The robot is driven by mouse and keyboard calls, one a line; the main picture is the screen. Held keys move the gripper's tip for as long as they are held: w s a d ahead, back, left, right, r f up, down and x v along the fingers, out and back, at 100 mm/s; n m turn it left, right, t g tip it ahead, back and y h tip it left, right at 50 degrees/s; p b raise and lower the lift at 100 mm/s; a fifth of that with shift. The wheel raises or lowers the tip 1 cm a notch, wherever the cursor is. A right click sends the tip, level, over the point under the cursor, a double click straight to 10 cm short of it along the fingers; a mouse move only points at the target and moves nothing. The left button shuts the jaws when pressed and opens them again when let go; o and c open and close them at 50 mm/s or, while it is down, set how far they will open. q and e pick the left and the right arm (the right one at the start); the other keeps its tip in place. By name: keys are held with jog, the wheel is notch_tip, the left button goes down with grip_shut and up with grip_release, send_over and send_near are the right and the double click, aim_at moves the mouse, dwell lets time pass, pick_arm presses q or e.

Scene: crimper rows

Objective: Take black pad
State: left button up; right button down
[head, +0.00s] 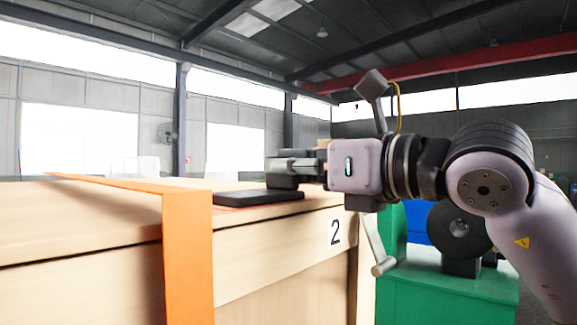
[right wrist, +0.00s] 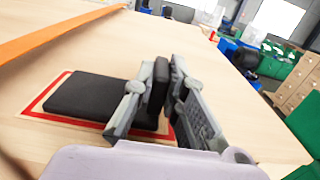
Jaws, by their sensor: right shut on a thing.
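The black pad (head: 258,197) lies flat on top of the wooden box, close to its front edge. In the right wrist view the pad (right wrist: 88,97) sits inside a red outlined square (right wrist: 58,118). My right gripper (head: 283,172) comes in from the right, level and low over the pad's right end. In the right wrist view the right gripper (right wrist: 170,95) is shut on a dark upright piece at the pad's right end, which seems to belong to the pad. The fingers hide where it joins. My left gripper is not in view.
The wooden box (head: 280,258) bears a "2" label (head: 335,232). An orange strip (head: 188,250) runs over its top and down its front, left of the pad. Green equipment (head: 450,292) with a dark wheel (head: 458,228) stands right of the box.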

jog(key=shift+r, duration=0.1)
dwell(0.3)
jog(key=shift+r+p, duration=1.45)
jog(key=shift+r, duration=1)
jog(key=shift+d+f, duration=0.1)
